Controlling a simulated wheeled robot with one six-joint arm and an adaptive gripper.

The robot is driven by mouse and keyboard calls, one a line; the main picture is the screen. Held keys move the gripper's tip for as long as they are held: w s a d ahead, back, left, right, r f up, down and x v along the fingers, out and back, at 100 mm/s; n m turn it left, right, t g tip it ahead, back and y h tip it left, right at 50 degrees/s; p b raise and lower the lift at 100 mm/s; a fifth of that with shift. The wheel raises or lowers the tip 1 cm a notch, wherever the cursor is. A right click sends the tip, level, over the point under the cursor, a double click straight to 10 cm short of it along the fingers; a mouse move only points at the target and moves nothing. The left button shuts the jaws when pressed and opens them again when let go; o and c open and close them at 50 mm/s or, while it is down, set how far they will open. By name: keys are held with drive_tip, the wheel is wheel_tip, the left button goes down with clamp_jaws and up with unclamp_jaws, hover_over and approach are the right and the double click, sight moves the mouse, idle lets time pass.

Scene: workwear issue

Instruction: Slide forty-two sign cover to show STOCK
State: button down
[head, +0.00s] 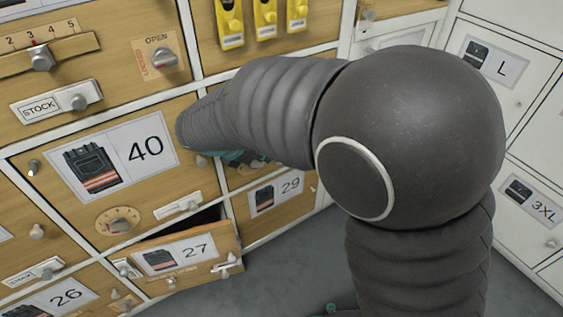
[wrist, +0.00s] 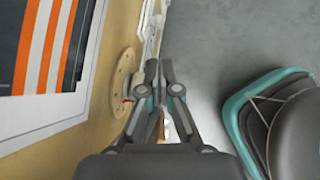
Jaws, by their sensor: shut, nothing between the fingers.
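No label reading 42 shows in either view, and I cannot pick out its sign cover; my arm hides part of the cabinet right of the 40 label (head: 110,155). In the wrist view my gripper (wrist: 160,72) is shut and empty, its fingertips together close to the wooden front. A round wooden dial (wrist: 124,82) lies just left of the fingers, and a striped label (wrist: 50,60) is farther left. White parts show beyond and behind the fingers, too unclear to name. In the head view my arm hides the fingertips.
A sign reading STOCK (head: 52,104) is at upper left. A white slider (head: 178,205) without readable text is below 40. Drawer 27 (head: 185,255) stands pulled out. Drawer 29 (head: 280,195) is beside it. White lockers (head: 520,110) stand at right. Grey floor (head: 285,255) is clear.

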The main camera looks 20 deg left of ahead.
drive_tip(key=b+x, duration=0.2)
drive_tip(key=x, duration=0.8)
drive_tip(key=shift+d, duration=0.15)
